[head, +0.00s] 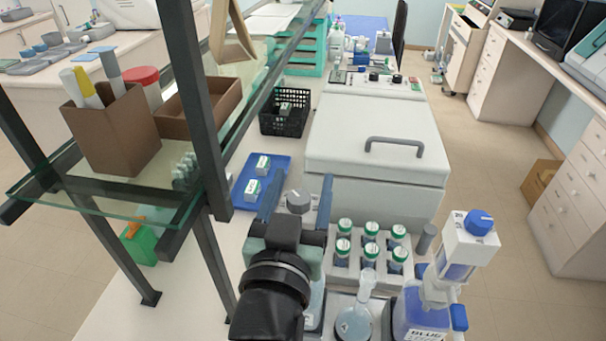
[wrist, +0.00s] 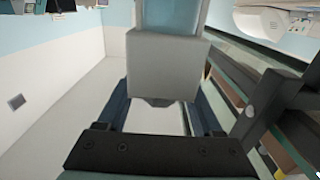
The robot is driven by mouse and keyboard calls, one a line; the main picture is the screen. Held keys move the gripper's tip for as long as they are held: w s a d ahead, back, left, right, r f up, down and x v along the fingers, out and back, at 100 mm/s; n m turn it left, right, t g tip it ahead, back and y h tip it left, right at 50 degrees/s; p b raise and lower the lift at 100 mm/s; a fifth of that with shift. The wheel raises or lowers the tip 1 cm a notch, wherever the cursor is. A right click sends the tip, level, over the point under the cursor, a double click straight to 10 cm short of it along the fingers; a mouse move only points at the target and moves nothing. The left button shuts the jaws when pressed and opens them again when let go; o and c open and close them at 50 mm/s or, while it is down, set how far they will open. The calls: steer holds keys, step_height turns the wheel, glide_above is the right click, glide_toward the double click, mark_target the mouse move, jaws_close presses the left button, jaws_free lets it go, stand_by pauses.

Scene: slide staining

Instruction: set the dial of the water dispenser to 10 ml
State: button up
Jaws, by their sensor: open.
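The water dispenser seems to be the one behind my gripper. Its grey dial (head: 299,201) shows between the fingers in the head view, and part of a pale bottle (head: 315,309) shows below. My gripper (head: 297,192) is open, with one blue finger on each side of the dial; I cannot tell whether they touch it. In the wrist view a grey block (wrist: 168,65) with a pale blue column (wrist: 172,14) stands in front of my gripper (wrist: 164,108), likely the dispenser's head. The dial's marks cannot be read.
A second dispenser with a blue dial (head: 479,222) stands to the right. A rack of green-capped jars (head: 369,268) and a flask (head: 354,322) are close by. A glass shelf on dark posts (head: 206,110) is at the left. A large grey machine (head: 370,135) stands behind.

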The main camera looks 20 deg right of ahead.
steer(key=shift+w+d, duration=0.3)
steer(key=shift+w, duration=0.2)
jaws_close()
